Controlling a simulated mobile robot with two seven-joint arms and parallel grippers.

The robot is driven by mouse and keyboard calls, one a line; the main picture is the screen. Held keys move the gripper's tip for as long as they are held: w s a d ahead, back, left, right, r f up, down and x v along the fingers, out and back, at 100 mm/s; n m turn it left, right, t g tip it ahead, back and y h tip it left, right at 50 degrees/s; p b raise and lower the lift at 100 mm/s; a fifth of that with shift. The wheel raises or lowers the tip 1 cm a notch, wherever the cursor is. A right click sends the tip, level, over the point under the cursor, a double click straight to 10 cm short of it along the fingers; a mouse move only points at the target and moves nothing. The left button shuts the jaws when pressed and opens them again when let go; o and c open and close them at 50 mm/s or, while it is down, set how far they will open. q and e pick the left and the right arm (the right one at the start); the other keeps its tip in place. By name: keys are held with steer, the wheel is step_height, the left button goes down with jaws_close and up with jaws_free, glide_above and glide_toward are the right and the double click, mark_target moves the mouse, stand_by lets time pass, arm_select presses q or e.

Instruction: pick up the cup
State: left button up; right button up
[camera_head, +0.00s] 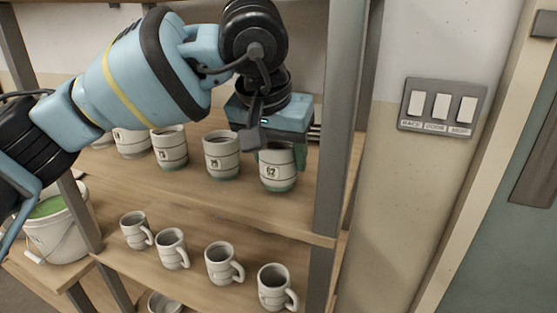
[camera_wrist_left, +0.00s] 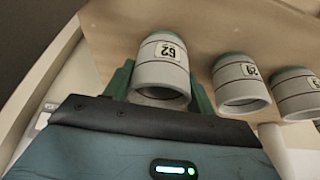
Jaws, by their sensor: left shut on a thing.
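The cup (camera_head: 279,176) is white-grey with dark bands, a green base and a number label; it is the rightmost in the upper shelf's row. It also shows in the left wrist view (camera_wrist_left: 160,73), between the two green fingers. My left gripper (camera_head: 281,155) reaches down from above and is shut on this cup, a finger at each side. The cup looks upright, and its base appears at shelf level; I cannot tell whether it touches the board. The gripper's body hides part of its rim. My right gripper is not in view.
A similar cup (camera_head: 222,160) stands just left, with more beyond it. Several mugs with handles (camera_head: 222,262) stand on the lower shelf. A grey shelf post (camera_head: 340,120) rises close to the right. A bucket (camera_head: 57,232) with green content is at far left.

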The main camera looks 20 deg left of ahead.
arm_select(q)
step_height(320, 180, up, 2)
steer(key=shift+r, duration=0.15)
steer(key=s+b, duration=0.2)
steer(key=s, duration=1.6)
steer(key=shift+a, duration=0.3)
